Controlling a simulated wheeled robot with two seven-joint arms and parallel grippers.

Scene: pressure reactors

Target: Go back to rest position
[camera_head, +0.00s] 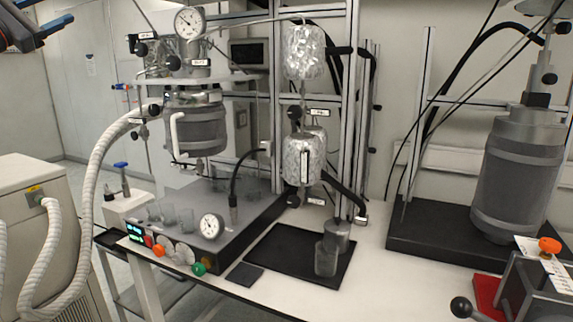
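My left gripper (40,28), dark with blue parts, shows only in part at the upper left corner. It is up in the air, apart from the reactor and the table. I see nothing held in it, but the cut-off view does not show whether it is open or shut. My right gripper is not in view.
A jacketed reactor (195,128) hangs over a control box (205,225) with knobs and a gauge. A glass beaker (326,258) stands on a black tray (275,255). A large grey vessel (515,180) stands at right. A pale hose (95,185) loops at left.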

